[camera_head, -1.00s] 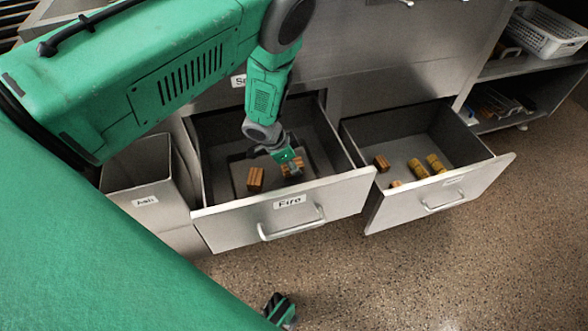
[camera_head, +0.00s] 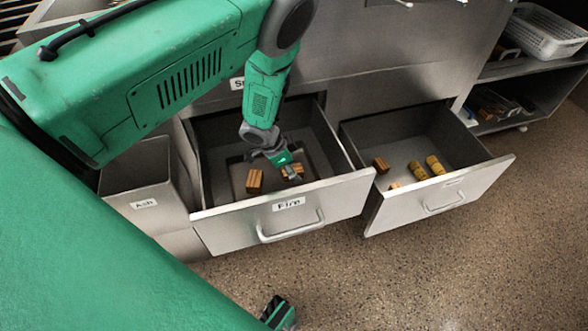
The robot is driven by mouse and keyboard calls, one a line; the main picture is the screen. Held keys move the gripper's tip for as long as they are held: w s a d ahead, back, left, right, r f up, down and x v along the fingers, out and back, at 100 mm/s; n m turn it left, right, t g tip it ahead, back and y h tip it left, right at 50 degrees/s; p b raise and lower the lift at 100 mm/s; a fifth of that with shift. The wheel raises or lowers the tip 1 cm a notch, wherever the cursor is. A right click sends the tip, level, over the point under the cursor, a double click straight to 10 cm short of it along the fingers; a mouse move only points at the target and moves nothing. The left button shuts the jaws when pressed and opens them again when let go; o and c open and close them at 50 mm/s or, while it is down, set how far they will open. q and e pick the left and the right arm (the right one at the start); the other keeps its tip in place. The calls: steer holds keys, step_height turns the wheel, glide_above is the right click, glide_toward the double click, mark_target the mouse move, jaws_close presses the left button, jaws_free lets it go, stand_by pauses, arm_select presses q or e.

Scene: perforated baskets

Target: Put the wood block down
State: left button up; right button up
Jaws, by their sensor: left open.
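A wood block (camera_head: 298,167) lies in the open drawer labelled "Fire" (camera_head: 345,198), partly hidden by my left gripper. My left gripper (camera_head: 291,175) is open and reaches down into this drawer, right at the block; I cannot tell whether it touches it. A second wood block (camera_head: 254,181) stands in the same drawer to the left, apart from the gripper. My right gripper (camera_head: 282,312) shows only in small part at the bottom edge, over the floor, and its fingers are not clear.
A second open drawer (camera_head: 490,172) on the right holds a wood block (camera_head: 381,165) and yellowish cylinders (camera_head: 435,165). A grey bin labelled "Ash" (camera_head: 145,203) stands left. A white perforated basket (camera_head: 545,35) sits on the shelf at upper right.

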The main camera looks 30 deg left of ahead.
arm_select(q)
steer(key=p+v, duration=0.4)
steer(key=v, duration=0.7)
steer(key=shift+f, duration=0.1)
steer(key=shift+w, duration=0.1)
